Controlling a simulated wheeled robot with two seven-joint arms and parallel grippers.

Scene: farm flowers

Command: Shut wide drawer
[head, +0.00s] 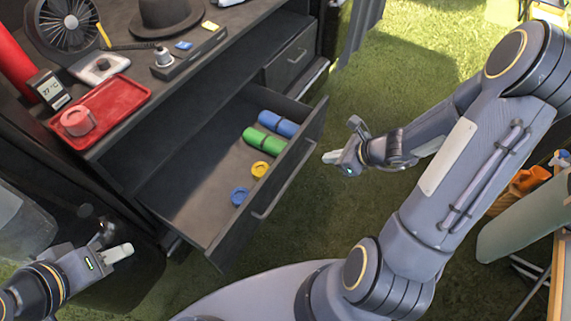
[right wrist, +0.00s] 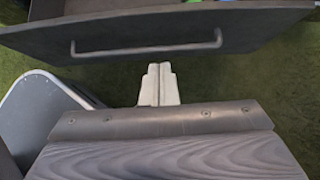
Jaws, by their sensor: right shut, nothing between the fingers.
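The wide drawer (head: 200,192) is pulled out of the dark cabinet and stands open in the head view. Its front and bar handle (head: 287,178) face right; the handle also shows in the right wrist view (right wrist: 146,50). Blue and green rolls and yellow and blue rings lie inside. My right gripper (head: 331,157) is shut and empty, just right of the drawer front and apart from it. Its closed fingers show in the right wrist view (right wrist: 159,82), pointing toward the drawer front. My left gripper (head: 120,247) is at lower left, beside the cabinet; its finger gap is unclear.
The cabinet top holds a red tray (head: 108,108), a dark hat (head: 166,16), a fan (head: 66,22) and small items. A smaller drawer (head: 291,58) sits above right and looks shut. Grass (head: 310,225) lies open before the drawer. Orange items are at far right.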

